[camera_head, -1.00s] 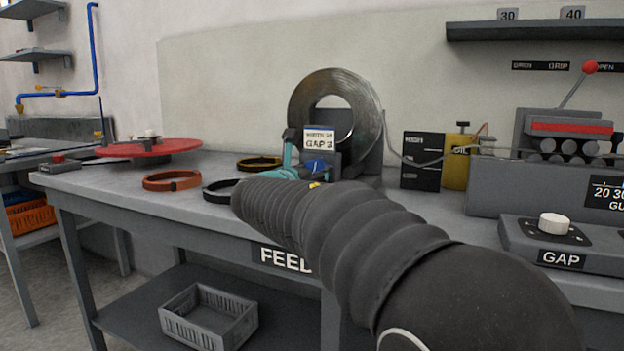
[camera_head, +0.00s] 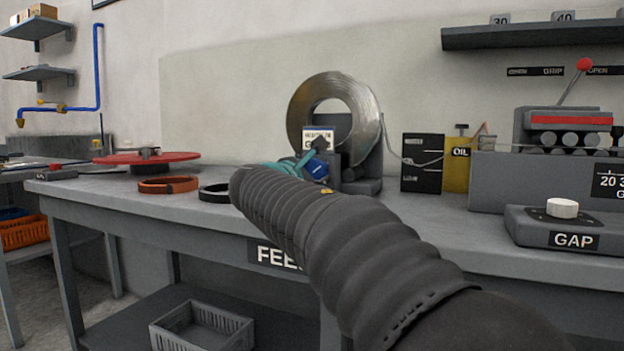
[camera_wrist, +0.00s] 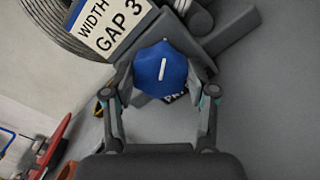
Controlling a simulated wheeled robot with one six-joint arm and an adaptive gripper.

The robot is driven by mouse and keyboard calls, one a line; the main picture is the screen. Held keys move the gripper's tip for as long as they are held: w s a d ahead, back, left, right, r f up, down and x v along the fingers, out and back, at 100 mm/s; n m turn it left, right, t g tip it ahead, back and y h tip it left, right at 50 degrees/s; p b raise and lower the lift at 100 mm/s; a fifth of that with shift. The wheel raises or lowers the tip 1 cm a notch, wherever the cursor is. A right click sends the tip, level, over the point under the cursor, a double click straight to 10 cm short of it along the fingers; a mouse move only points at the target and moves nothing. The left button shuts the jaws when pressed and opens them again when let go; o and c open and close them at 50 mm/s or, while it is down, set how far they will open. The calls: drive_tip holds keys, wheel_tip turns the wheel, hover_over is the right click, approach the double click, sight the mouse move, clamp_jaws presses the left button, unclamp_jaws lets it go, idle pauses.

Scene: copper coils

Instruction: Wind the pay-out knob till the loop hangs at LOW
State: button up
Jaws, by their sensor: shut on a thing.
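The blue pay-out knob (camera_head: 319,168) with a white line sits low in front of the metal strip coil (camera_head: 364,97). In the wrist view the knob (camera_wrist: 160,68) lies between my fingers, its white line nearly upright in the picture. My gripper (camera_wrist: 160,76) is shut on it; in the head view my arm hides most of the gripper (camera_head: 311,164). The strip (camera_head: 406,160) leaves the coil, dips in a shallow loop, and passes the upper-middle part of the dark marked board (camera_head: 421,178). The board's labels are too small to read.
A yellow oil can (camera_head: 457,168) stands right of the board, then the grey roller machine (camera_head: 490,190) with a red-tipped lever (camera_head: 584,65) and a GAP dial (camera_head: 562,208). Left on the bench (camera_head: 110,191) are an orange ring (camera_head: 168,185), a black ring (camera_head: 217,192) and a red disc (camera_head: 125,158).

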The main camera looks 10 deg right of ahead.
idle(0.3)
drive_tip(key=o, duration=1.2)
drive_tip(key=shift+c, duration=0.2)
drive_tip(key=v, duration=1.2)
